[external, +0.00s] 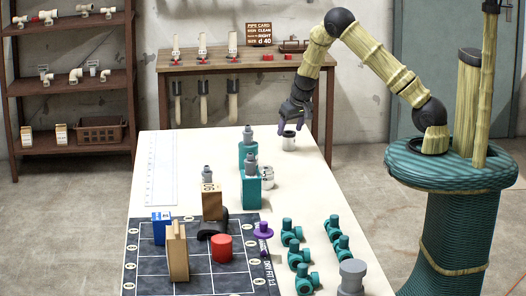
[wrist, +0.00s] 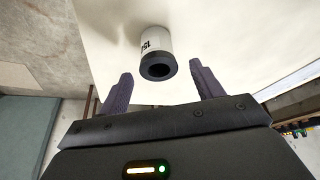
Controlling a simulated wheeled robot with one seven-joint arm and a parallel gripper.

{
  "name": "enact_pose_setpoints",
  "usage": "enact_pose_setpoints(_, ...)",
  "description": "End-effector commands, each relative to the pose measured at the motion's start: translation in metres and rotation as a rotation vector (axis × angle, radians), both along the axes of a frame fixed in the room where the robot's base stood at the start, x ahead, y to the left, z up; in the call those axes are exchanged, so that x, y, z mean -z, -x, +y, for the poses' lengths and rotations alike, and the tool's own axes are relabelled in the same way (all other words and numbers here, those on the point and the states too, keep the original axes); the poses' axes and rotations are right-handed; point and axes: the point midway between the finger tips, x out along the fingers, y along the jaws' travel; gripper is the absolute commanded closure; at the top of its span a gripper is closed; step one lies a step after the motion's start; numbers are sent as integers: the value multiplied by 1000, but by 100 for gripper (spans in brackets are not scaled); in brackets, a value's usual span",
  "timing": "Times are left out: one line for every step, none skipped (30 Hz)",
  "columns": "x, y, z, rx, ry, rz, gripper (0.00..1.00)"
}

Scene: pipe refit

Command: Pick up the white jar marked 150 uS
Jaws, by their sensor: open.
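A white jar (external: 289,143) with a dark top stands on the table's far right part in the external view. In the wrist view the white jar (wrist: 155,42) shows black print that starts with "15"; the rest is turned away. Its dark round end faces my camera. My gripper (external: 294,122) is open just above this jar. In the wrist view its two fingers (wrist: 161,72) stand apart to the left and right of the jar's near end, with nothing held. How far the jar reaches between them I cannot tell.
Other white jars (external: 267,178) stand nearer the table's middle, beside teal blocks with grey fittings (external: 251,190). Teal valves (external: 291,232), a purple part (external: 263,230), a red cylinder (external: 222,247) and a dark grid mat (external: 205,285) are at the near end. The table around the jar is clear.

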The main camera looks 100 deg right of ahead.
Motion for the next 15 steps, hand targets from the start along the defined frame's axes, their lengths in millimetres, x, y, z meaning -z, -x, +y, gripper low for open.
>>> enact_pose_setpoints(1, 0, 0, 0, 0, 0, 34)
enact_pose_setpoints(3, 0, 0, 0, -1, 0, 34)
enact_pose_setpoints(5, 0, -1, 2, -1, 0, 34)
enact_pose_setpoints(8, 0, -2, 3, -1, 0, 34)
enact_pose_setpoints(12, 0, -3, 1, -1, 1, 34)
enact_pose_setpoints(18, 0, -4, 4, -2, 1, 34)
enact_pose_setpoints(22, -1, -5, 2, -3, 2, 34)
enact_pose_setpoints(27, -1, -6, 4, -3, 1, 34)
enact_pose_setpoints(33, -1, -8, 4, -2, 2, 34)
enact_pose_setpoints(37, -3, -10, 4, -1, 2, 34)
enact_pose_setpoints(41, -4, -11, 2, 0, 2, 34)
enact_pose_setpoints(45, -5, -12, 2, -1, 1, 34)
enact_pose_setpoints(47, -6, -13, 1, -1, 0, 34)
enact_pose_setpoints(48, -6, -14, 0, -1, 0, 34)
enact_pose_setpoints(49, -6, -14, 0, -1, 0, 34)
